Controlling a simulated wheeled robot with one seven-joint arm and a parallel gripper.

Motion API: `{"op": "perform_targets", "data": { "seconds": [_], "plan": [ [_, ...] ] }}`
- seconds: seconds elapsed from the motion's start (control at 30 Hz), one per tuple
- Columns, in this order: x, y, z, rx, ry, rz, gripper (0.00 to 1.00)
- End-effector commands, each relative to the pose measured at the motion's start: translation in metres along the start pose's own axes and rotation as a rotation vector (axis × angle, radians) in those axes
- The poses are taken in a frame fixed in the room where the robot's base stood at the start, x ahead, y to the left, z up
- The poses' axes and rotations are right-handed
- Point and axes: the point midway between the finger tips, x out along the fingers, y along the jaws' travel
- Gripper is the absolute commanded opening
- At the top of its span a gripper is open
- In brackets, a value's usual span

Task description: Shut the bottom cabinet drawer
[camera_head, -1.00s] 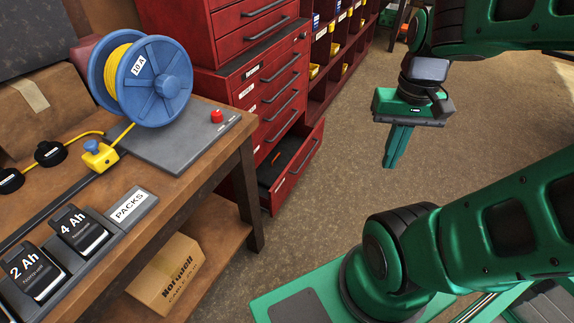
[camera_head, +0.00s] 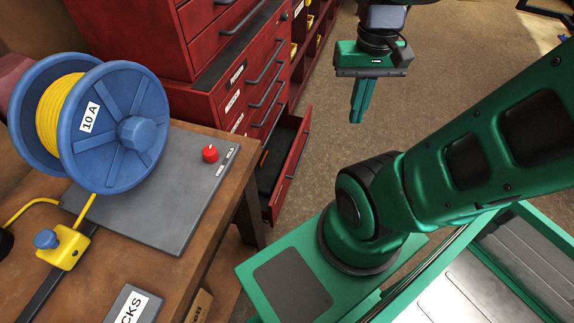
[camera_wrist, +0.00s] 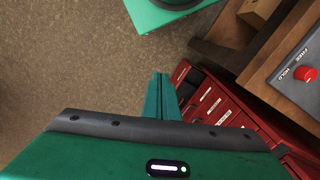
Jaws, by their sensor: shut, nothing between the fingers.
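The bottom drawer (camera_head: 291,171) of the red cabinet (camera_head: 217,101) is pulled out, with its dark inside showing. Its front stands out past the closed drawers above it. My gripper (camera_head: 357,122) is shut and empty, pointing down over the floor to the right of the drawer, apart from it. In the wrist view my gripper (camera_wrist: 162,76) shows its fingers together, with the red cabinet (camera_wrist: 215,100) to their right. My gripper body hides part of the cabinet there.
A wooden bench (camera_head: 250,172) stands left of the open drawer, close to it. It carries a blue cable reel (camera_head: 120,128) and a grey plate with a red knob (camera_head: 210,153). Concrete floor (camera_head: 325,110) is clear right of the drawer.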

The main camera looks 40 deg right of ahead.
Motion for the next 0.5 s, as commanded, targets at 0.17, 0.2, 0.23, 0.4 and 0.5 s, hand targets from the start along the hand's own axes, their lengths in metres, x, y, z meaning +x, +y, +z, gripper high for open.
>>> {"op": "perform_targets", "data": {
  "seconds": [0.17, 0.2, 0.23, 0.4, 0.5],
  "plan": [
    [0.0, 0.0, 0.0, 0.0, 0.0, 0.0, 0.0],
    [0.0, 0.0, 0.0, 0.0, 0.0, 0.0, 0.0],
    [0.0, 0.0, 0.0, 0.0, 0.0, 0.0, 0.0],
    [-0.003, 0.005, 0.004, -0.003, 0.009, -0.006, 0.0],
    [0.002, 0.004, -0.015, -0.015, 0.002, -0.004, 0.0]
  ]
}}
